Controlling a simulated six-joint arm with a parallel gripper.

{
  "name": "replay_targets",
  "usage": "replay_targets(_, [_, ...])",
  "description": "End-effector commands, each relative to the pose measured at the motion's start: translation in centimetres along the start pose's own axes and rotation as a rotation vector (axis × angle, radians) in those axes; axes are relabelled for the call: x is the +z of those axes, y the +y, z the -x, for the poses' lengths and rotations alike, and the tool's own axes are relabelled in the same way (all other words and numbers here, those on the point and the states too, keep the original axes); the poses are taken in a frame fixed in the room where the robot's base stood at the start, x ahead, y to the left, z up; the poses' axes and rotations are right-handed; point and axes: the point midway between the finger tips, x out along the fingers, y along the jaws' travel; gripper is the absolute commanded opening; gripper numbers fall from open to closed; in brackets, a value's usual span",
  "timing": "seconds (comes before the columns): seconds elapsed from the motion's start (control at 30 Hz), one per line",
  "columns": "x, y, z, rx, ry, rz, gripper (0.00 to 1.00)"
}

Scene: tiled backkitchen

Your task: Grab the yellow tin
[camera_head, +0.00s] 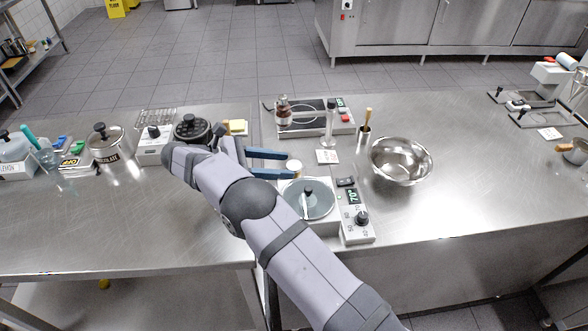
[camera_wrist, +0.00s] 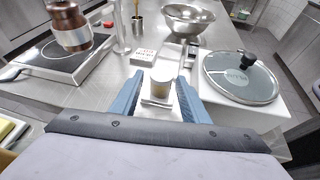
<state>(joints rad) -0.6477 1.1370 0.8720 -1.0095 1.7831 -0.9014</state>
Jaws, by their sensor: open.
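In the wrist view the tin (camera_wrist: 161,86) shows between the open fingertips (camera_wrist: 160,79), with a gap on each side. I cannot tell whether the fingers are level with it or above it. The arm hides part of the counter in the head view.
The glass lid (camera_wrist: 240,78) is close to the right finger. A hob (camera_head: 310,117) with a brown-banded jar (camera_head: 283,112), a clear cylinder (camera_head: 331,128), a white card (camera_head: 327,157) and a steel bowl (camera_head: 401,162) stand beyond. The right counter has free room.

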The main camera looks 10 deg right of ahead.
Motion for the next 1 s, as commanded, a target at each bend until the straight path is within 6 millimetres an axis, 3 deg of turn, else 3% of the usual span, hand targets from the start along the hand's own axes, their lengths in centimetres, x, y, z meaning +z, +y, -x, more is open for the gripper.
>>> replay_targets(0.4, [0.1,-0.3,-4.3,-0.003,0.000,0.001,0.41])
replay_targets(0.7, [-0.1,-0.3,-4.7,-0.001,0.000,0.000,0.41])
replay_targets(0.87, [-0.1,-0.3,-4.7,-0.001,0.000,0.000,0.09])
replay_targets(1.0, [-0.1,-0.3,-4.6,-0.001,0.000,0.000,0.09])
